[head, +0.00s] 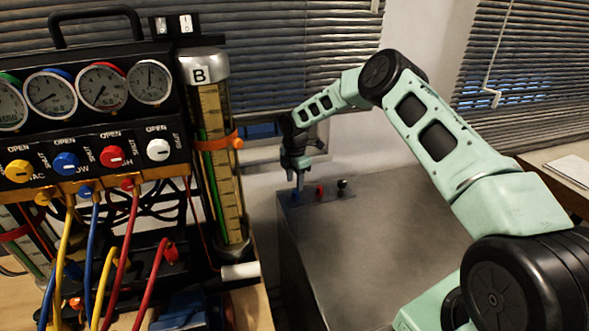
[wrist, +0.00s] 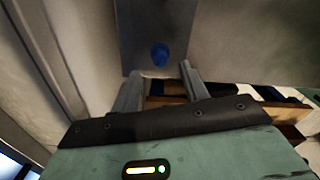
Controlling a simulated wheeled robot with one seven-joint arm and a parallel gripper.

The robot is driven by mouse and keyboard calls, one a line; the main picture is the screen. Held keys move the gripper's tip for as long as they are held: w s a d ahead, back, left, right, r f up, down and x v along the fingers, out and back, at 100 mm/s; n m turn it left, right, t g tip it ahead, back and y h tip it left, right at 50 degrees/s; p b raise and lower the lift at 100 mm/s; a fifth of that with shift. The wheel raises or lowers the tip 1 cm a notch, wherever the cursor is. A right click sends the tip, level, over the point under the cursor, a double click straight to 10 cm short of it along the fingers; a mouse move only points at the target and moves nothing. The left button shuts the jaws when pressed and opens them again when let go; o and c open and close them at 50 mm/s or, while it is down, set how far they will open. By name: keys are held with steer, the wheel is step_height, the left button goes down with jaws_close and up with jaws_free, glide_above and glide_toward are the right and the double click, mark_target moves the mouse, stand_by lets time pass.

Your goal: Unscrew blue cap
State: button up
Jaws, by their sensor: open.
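My gripper (head: 298,181) points down just above the blue cap in the head view. In the wrist view my gripper (wrist: 160,76) is open, with nothing between its fingers. Whether a fingertip touches the cap cannot be told.
A red cap (head: 319,190) and a black cap (head: 342,184) stand right of the blue one. On the left are a gauge panel (head: 90,120) with knobs and hoses, and a tall glass column (head: 215,150) marked B. The rest of the cabinet top is clear.

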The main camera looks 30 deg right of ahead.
mark_target(295, 192)
steer(key=shift+f+p, duration=0.6)
steer(key=shift+f, duration=1.55)
jaws_close()
